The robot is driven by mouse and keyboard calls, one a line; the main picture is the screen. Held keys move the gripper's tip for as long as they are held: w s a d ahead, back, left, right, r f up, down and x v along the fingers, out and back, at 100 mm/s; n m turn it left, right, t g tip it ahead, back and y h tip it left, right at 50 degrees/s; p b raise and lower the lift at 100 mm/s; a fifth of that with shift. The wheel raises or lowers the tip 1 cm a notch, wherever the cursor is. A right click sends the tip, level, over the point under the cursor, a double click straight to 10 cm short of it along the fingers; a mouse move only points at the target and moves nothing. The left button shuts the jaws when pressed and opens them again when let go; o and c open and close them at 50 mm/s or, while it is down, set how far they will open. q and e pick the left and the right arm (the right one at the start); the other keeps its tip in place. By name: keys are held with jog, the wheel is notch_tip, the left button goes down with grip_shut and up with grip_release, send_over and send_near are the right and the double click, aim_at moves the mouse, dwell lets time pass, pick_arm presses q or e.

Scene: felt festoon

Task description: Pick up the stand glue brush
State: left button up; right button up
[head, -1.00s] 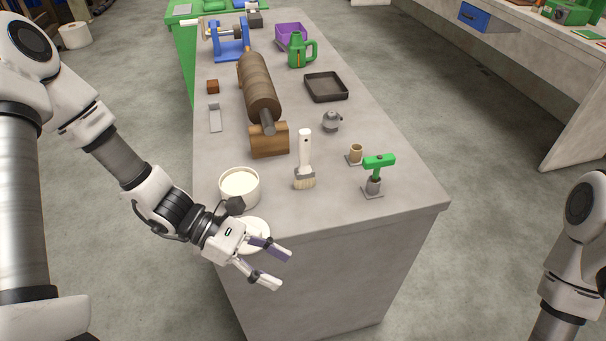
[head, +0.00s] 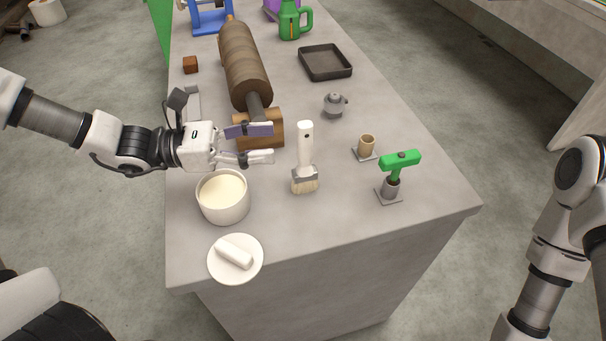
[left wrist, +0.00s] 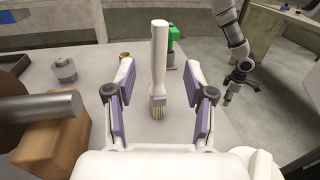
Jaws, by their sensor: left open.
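The glue brush (head: 306,150) has a white handle, a grey ferrule and pale bristles. It stands upright on the grey table, bristles down, handle up. My left gripper (head: 273,143) is open and empty in the head view, just left of the brush with its fingertips pointing right toward the handle. In the left wrist view the brush (left wrist: 159,60) shows ahead, between the two spread fingers of the gripper (left wrist: 160,75) and apart from them. My right arm is at the right edge of the head view; its gripper is out of frame.
A white pot (head: 223,197) of cream glue stands below my left gripper. A wooden block (head: 262,136) under the brown roller (head: 243,65) is close behind it. A white plate (head: 235,273), a green-handled tool (head: 400,161) and a tan cup (head: 366,146) stand nearby.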

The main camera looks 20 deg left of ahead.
aim_at(306, 140)
pick_arm(q)
jog(key=b+x, duration=0.1)
jog(key=x, duration=0.6)
jog(key=shift+w+d+f, duration=0.15)
jog(key=shift+w+d, duration=0.05)
jog(key=shift+d, duration=0.15)
jog(key=shift+a, duration=0.1)
jog(key=shift+c, duration=1.4)
grip_shut()
